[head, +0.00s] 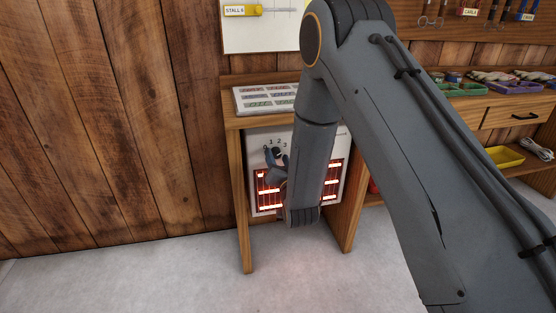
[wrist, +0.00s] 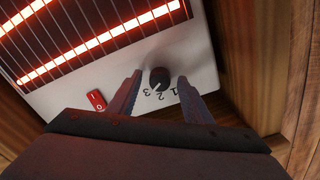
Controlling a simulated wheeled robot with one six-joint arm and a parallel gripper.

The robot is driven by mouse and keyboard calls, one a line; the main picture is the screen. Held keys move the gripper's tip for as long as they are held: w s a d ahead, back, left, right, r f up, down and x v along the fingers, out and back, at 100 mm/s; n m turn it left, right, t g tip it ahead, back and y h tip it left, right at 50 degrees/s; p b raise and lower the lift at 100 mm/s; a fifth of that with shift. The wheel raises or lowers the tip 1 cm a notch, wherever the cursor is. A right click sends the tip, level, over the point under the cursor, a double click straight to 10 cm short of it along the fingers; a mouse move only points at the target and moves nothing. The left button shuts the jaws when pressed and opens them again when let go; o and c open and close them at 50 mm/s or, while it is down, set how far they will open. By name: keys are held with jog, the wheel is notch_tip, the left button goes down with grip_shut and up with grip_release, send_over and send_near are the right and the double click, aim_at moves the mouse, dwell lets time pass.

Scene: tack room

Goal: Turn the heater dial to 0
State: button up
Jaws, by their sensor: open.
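The white heater panel (head: 258,141) stands under the wooden bench, its bars glowing red-orange; it also fills the upper wrist view (wrist: 203,58). Its round black dial (wrist: 159,77) shows upside down in the wrist view beside the printed numbers 1, 2 and 3. A pale pointer line on the dial slants down-left, seemingly toward 2 or 3; I cannot tell exactly. The 0 mark is not visible. My gripper (wrist: 160,80) is open, with one finger on each side of the dial and visible gaps. In the head view my gripper (head: 276,157) hides most of the dial.
A red rocker switch (wrist: 96,100) sits on the panel to the left of the dial in the wrist view. The bench legs (head: 241,205) flank the heater closely. The floor (head: 180,280) in front is clear.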

jog(key=c, duration=1.1)
jog(key=shift+o, duration=0.2)
jog(key=shift+n, duration=0.4)
jog(key=n+p, duration=0.3)
jog(key=n, duration=0.1)
jog(key=shift+r+n, duration=0.1)
jog(key=shift+n, duration=0.2)
jog(key=n+p, duration=0.2)
jog(key=n, duration=0.3)
jog(key=shift+d+n, duration=0.1)
jog(key=shift+n, duration=0.2)
jog(key=n+p, duration=0.2)
jog(key=n, duration=0.4)
jog(key=shift+p, duration=0.4)
jog(key=n+p, duration=0.2)
jog(key=n, duration=0.4)
jog(key=shift+n, duration=0.4)
